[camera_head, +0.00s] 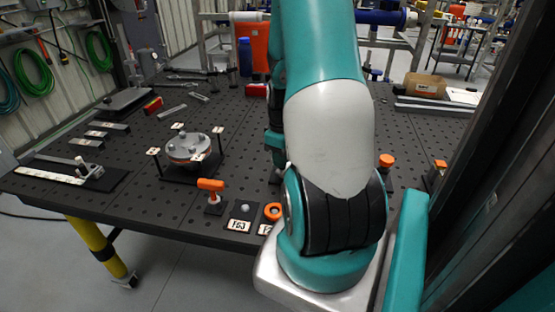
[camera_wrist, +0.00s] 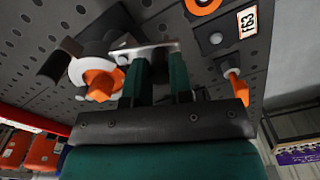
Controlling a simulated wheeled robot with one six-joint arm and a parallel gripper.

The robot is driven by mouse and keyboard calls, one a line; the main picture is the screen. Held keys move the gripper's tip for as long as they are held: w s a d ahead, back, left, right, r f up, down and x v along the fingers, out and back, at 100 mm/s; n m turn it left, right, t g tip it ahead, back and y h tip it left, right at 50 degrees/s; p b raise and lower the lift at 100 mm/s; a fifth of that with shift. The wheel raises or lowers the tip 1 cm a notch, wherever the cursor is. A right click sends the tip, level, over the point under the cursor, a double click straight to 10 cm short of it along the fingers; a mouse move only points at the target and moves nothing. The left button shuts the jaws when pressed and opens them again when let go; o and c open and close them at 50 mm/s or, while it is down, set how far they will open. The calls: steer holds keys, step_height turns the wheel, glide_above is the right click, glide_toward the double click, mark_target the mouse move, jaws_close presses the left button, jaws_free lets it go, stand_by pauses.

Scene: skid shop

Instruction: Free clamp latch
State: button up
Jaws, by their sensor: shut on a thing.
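In the wrist view, my gripper (camera_wrist: 159,60) has its two teal fingers shut on a flat metal latch bar (camera_wrist: 148,48). The bar runs left to a clamp with a pale round body (camera_wrist: 88,66) and an orange knob (camera_wrist: 100,86). A small light ball-like part (camera_wrist: 122,58) sits near the bar's left end. The clamp stands on the dark perforated table, close beside the fingers. In the head view, my arm hides the fingertips and the latch.
A round flanged fixture (camera_head: 188,150) stands to the left. An orange-topped post (camera_head: 387,161) stands right of my arm.

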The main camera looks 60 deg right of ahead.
steer(key=shift+s, duration=0.55)
steer(key=shift+s+d, duration=0.15)
steer(key=shift+s, duration=0.3)
steer(key=o, duration=1)
steer(key=shift+r, duration=0.15)
